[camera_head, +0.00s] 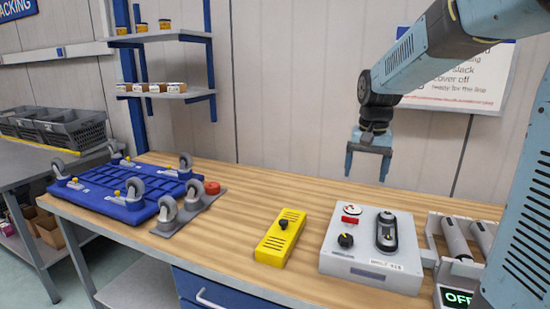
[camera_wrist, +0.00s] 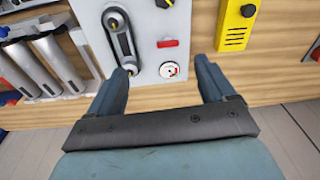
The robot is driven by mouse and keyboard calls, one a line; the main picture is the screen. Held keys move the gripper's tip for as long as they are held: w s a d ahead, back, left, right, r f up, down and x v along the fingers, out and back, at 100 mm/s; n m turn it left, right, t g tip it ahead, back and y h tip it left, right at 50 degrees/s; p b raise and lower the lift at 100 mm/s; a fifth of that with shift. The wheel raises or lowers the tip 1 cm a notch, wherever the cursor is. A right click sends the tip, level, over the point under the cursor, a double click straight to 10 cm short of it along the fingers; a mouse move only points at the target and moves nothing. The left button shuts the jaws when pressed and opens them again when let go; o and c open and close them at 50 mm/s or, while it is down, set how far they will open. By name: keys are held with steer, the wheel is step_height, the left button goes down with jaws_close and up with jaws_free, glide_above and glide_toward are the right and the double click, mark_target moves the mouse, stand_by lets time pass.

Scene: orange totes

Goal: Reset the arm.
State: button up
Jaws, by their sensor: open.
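My gripper (camera_head: 368,174) hangs from my blue-grey arm above the back of the wooden workbench (camera_head: 330,191), fingers pointing down. Its two fingers are apart with nothing between them. In the wrist view my gripper (camera_wrist: 166,75) is also open and empty. The grey control box (camera_head: 371,270) on the bench lies beyond the fingertips there, with its red and white dial (camera_wrist: 169,70) seen between them. The gripper looks clear of the box and touches nothing that I can see.
A yellow slotted box (camera_head: 281,237) stands left of the control box. A blue caster-wheeled platform (camera_head: 125,192) lies at the bench's left. A rack with grey cylinders (camera_head: 457,238) stands at right. A wall shelf (camera_head: 160,96) holds small containers. Bare bench lies between platform and yellow box.

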steer(key=s+r+n+t, duration=0.1)
steer(key=s+n+t, duration=0.2)
steer(key=s, duration=1.9)
steer(key=shift+s+a+r+n+t, duration=0.15)
steer(key=shift+s+r+n+t, duration=0.15)
steer(key=shift+t, duration=0.4)
